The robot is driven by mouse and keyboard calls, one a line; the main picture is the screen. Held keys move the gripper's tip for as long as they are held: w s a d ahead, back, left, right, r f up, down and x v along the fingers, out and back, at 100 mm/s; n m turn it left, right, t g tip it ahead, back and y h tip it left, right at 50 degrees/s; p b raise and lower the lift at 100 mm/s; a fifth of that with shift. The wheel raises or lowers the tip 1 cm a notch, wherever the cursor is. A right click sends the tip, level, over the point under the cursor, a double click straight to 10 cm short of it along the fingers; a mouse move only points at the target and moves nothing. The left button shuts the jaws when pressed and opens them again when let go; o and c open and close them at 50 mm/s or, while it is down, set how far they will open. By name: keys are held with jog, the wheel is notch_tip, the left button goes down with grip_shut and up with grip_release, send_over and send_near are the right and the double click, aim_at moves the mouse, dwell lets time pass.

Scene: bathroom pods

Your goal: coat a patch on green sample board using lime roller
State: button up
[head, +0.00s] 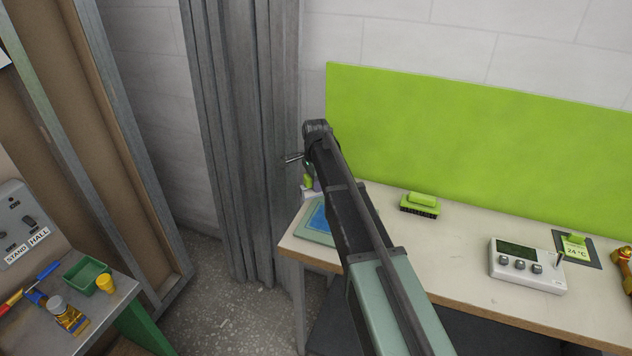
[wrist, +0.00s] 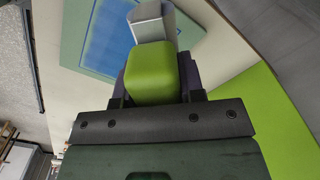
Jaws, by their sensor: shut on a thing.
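The sample board (head: 308,238) is a pale green sheet at the left end of the workbench, with a blue patch (head: 318,217) on it. The wrist view shows the board (wrist: 75,28) and its blue patch (wrist: 108,42) at upper left. My gripper (head: 308,180) is above the board's far side and shut on the lime roller (wrist: 152,75). The roller shows a lime block between the fingers and a pale grey end that overlaps the board in the wrist view. I cannot tell whether it touches the board. My arm hides part of the board in the head view.
A lime panel (head: 460,140) stands behind the workbench (head: 450,260). A lime brush (head: 420,204) and a white control box (head: 525,265) are on the bench to the right. A grey curtain (head: 240,140) hangs at left. A side table (head: 95,320) holds a green tray and small items.

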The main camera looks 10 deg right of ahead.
notch_tip(320, 180, up, 3)
jog(key=p, duration=0.3)
jog(key=shift+f, duration=0.1)
dwell(0.3)
